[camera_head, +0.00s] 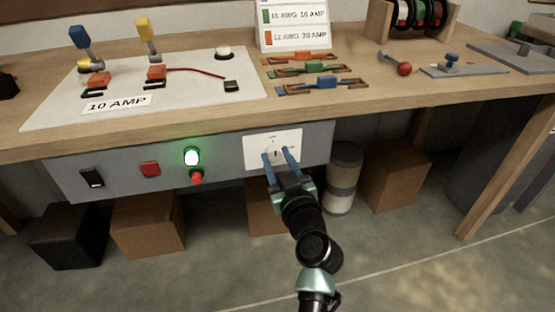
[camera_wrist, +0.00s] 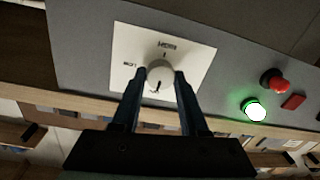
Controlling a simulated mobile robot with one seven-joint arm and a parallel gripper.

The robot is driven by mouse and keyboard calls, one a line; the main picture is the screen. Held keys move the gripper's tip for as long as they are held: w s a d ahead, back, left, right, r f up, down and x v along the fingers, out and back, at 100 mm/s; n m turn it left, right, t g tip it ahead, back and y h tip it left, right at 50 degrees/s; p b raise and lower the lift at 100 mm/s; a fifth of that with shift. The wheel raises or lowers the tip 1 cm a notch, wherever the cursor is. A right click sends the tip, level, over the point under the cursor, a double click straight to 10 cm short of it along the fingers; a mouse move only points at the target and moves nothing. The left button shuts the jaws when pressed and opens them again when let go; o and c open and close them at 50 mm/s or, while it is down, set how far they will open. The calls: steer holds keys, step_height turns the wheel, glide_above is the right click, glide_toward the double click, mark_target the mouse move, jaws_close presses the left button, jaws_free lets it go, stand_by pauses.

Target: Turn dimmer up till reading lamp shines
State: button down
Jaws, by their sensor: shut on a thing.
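The dimmer is a round pale knob (camera_wrist: 160,77) on a white plate (camera_wrist: 203,55) with small printed labels. Its dark pointer mark faces the lower edge of the wrist view. In the head view the plate (camera_head: 259,143) sits at the right of the grey front panel. My gripper (camera_head: 277,157) reaches up to it from below. In the wrist view the blue fingers of my gripper (camera_wrist: 160,75) are shut on the knob, one on each side. I cannot make out a reading lamp in either view.
The grey panel (camera_head: 120,170) also carries a lit green lamp (camera_head: 192,157), red buttons and a black switch (camera_head: 92,178). The wooden bench top (camera_head: 200,105) overhangs it, holding a wiring board and clips. Boxes (camera_head: 147,224) and a canister (camera_head: 343,180) stand underneath.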

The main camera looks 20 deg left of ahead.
steer(key=shift+f, duration=0.1)
steer(key=m+b, duration=0.1)
steer(key=m, duration=0.3)
steer(key=shift+b, duration=0.4)
steer(key=m, duration=0.4)
steer(key=shift+m, duration=0.4)
steer(key=m, duration=0.4)
steer(key=shift+m+t+p, duration=0.3)
steer(key=shift+m+t, duration=0.1)
steer(key=m+p, duration=0.1)
steer(key=m, duration=0.3)
steer(key=shift+m, duration=0.4)
steer(key=shift+c, duration=2.2)
jaws_free()
